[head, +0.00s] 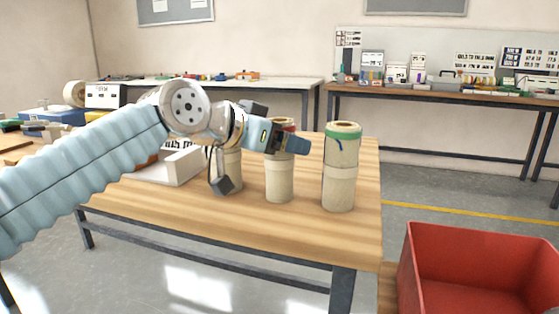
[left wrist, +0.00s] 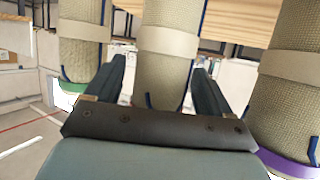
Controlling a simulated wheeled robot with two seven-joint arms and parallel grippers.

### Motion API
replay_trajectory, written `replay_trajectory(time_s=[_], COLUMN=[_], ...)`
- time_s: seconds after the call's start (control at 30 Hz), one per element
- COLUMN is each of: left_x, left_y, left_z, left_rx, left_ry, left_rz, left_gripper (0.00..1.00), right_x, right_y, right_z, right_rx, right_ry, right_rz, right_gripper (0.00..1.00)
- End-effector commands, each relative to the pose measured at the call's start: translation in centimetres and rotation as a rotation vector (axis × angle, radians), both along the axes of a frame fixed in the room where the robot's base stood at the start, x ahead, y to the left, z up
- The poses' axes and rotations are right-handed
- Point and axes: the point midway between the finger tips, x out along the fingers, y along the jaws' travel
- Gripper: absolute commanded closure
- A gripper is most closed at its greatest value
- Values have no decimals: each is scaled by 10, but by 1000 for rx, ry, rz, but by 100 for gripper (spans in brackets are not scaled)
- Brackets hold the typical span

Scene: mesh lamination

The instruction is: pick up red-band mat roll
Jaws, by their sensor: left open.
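The red-band mat roll (head: 279,178) stands upright in the middle of three beige rolls on the wooden table. A little of its red band shows at the top, partly covered by my left gripper (head: 258,165). That gripper is open, with one finger across the roll's upper part and the other in front of the left roll. In the left wrist view the middle roll (left wrist: 165,60) appears between the two spread fingers (left wrist: 158,85), its band end hidden by the gripper body. I cannot tell whether the fingers touch it. My right gripper is not in view.
A green-band roll (head: 340,180) stands to the right. The left roll (head: 232,170) is partly hidden; the left wrist view shows a purple-band roll (left wrist: 290,100) on that side. A white box (head: 178,165) lies behind my arm. A red bin (head: 480,295) is at lower right.

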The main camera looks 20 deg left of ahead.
Motion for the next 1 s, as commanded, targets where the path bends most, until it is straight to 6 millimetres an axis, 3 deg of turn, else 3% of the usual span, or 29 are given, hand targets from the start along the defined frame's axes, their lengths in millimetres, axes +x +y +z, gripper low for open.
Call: replay_trajectory(time_s=[0.13, 0.53, 0.8, 1.0], left_x=[0, 0, 0, 0], left_y=[0, 0, 0, 0], left_z=[0, 0, 6, 46], left_rx=[0, 0, -1, -2], left_ry=[-1, -1, -3, -5], left_rz=[0, 0, 0, 0], left_gripper=[18, 79, 79, 79], right_x=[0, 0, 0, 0], right_y=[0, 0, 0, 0], right_z=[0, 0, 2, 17], right_rx=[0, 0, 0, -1], right_ry=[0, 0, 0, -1], right_rz=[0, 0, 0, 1], right_gripper=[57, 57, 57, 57])
